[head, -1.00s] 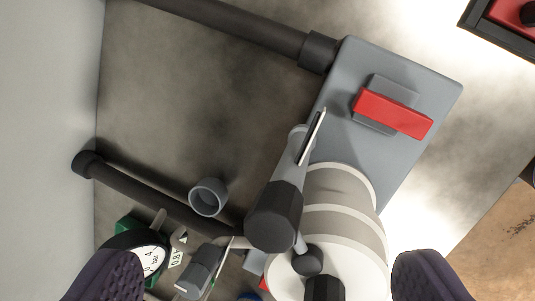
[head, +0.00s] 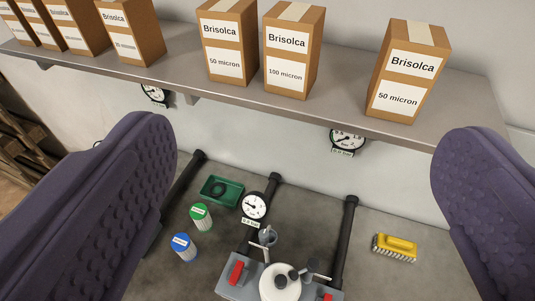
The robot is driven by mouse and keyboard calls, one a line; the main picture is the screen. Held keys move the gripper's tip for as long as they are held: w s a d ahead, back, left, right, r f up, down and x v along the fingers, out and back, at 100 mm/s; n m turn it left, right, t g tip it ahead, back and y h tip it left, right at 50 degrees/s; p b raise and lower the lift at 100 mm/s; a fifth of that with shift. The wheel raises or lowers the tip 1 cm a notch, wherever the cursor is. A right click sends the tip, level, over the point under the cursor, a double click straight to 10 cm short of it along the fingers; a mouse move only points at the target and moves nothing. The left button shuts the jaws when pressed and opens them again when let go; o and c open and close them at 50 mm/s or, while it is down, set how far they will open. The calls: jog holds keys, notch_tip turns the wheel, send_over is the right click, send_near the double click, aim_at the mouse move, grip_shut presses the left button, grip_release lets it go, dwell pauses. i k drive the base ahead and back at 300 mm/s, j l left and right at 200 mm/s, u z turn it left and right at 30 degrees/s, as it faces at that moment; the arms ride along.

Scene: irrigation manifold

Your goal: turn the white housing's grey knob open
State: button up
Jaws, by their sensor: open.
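The white housing (head: 281,286) stands on a grey manifold block at the bottom centre of the head view, cut off by the lower edge. Small dark grey knobs (head: 293,275) sit on its top, with thin metal handles beside them; I cannot tell for sure which is the grey knob or how far it is turned. My gripper (head: 305,150) is open, its two purple padded fingers wide apart at left and right. Nothing is between the fingers close up. The housing lies well beyond and below them, untouched.
A grey shelf (head: 180,72) with several Brisolca boxes (head: 290,50) crosses the top. Red handles (head: 236,273) sit on the block. Dark pipes (head: 343,240) run to the wall. A gauge (head: 253,206), green tray (head: 221,191), two canisters (head: 183,247) and yellow brush (head: 395,247) lie around.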

aim_at(263, 235)
jog(key=k+l, duration=0.2)
jog(key=k, duration=0.35)
jog(key=k+l+u, duration=0.2)
jog(key=l, duration=0.2)
jog(key=l+u, duration=0.25)
jog(key=k+l, duration=0.05)
jog(key=l, duration=0.05)
